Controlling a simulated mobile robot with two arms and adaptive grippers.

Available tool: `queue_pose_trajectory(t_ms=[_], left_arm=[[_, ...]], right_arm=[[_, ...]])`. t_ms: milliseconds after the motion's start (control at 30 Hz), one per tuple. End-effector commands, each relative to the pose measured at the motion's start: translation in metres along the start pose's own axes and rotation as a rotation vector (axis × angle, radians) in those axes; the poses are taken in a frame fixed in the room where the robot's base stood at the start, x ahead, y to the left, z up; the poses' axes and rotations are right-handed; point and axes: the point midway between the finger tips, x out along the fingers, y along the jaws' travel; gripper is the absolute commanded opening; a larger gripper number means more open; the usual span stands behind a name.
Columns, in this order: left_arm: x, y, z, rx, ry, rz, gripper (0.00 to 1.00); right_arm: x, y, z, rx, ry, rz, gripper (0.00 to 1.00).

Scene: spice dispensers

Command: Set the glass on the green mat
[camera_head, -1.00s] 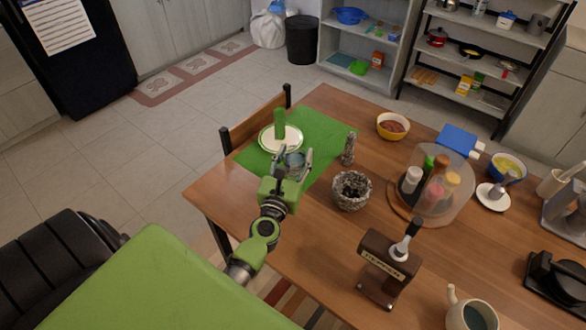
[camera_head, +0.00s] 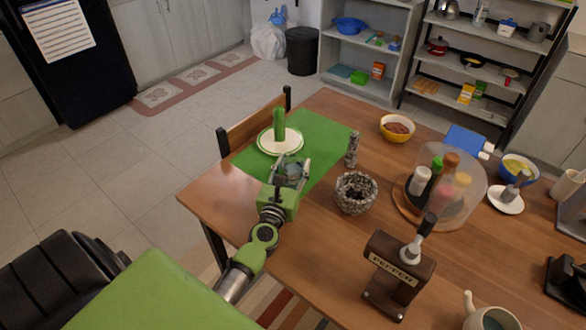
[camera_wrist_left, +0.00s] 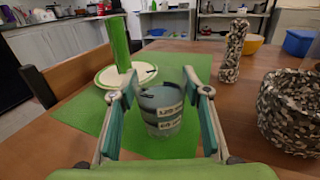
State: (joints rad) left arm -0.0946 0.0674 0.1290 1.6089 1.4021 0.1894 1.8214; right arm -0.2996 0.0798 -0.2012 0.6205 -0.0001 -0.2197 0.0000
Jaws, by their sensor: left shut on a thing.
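The clear glass (camera_head: 291,174) is held upright between the fingers of my left gripper (camera_head: 291,166), which is shut on it. It also shows in the left wrist view (camera_wrist_left: 163,112), with a lettered band around it. The green mat (camera_head: 318,139) lies at the table's far left corner. The glass is over the mat's near part, in front of the white plate (camera_head: 267,146). I cannot tell whether its base touches the mat. My right gripper is not in view.
A green cylinder (camera_head: 279,123) stands on the plate. A speckled grinder (camera_head: 352,149) stands by the mat's right edge and a speckled bowl (camera_head: 356,203) lies nearer. A pepper dispenser (camera_head: 397,272) and a domed spice carousel (camera_head: 438,190) are farther right. A chair (camera_head: 256,128) is behind.

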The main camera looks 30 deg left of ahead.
Motion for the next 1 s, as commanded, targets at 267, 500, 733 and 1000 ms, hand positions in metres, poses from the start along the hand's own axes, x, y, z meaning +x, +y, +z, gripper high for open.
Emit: queue_pose_trajectory(t_ms=[267,500,733,1000], left_arm=[[0.000,0.000,-0.002,0.000,0.000,0.000,0.46],[0.000,0.000,-0.001,0.000,0.000,0.000,0.60],[0.000,0.000,0.003,0.000,0.000,0.000,0.60],[-0.046,0.000,-0.002,-0.001,0.002,0.000,0.60]], right_arm=[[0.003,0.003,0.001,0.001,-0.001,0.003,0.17],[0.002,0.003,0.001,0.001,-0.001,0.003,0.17],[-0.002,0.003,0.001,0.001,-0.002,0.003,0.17],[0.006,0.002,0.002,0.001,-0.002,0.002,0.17]])
